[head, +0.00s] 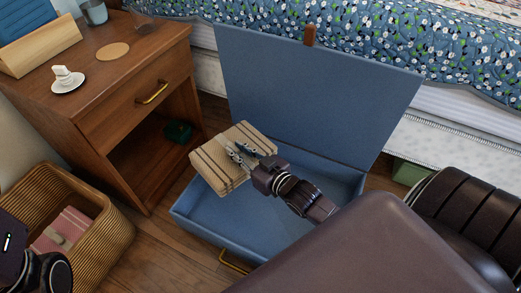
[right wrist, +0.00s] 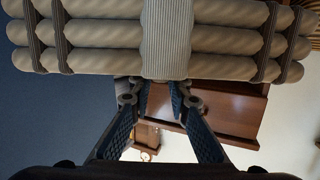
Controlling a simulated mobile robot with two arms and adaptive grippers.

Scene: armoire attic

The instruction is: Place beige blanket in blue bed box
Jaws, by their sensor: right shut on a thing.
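The beige blanket (head: 222,170) is a folded bundle with brown stripes. My right gripper (head: 240,155) is shut on it and holds it over the left part of the open blue bed box (head: 195,215). The box's lid (head: 310,90) stands up at the back, and its floor beside the blanket looks bare. In the right wrist view the blanket (right wrist: 100,35) fills the top, at the fingertips (right wrist: 160,90). Whether it touches the box is hard to tell. Part of my left arm shows at the lower left of the head view, but its fingers are not seen.
A wooden nightstand (head: 120,90) stands to the left, with a cup and saucer (head: 67,80), a coaster (head: 113,51) and a book stand on top. A wicker basket (head: 100,240) holds a pink item (head: 65,230). The bed (head: 470,70) is behind the lid.

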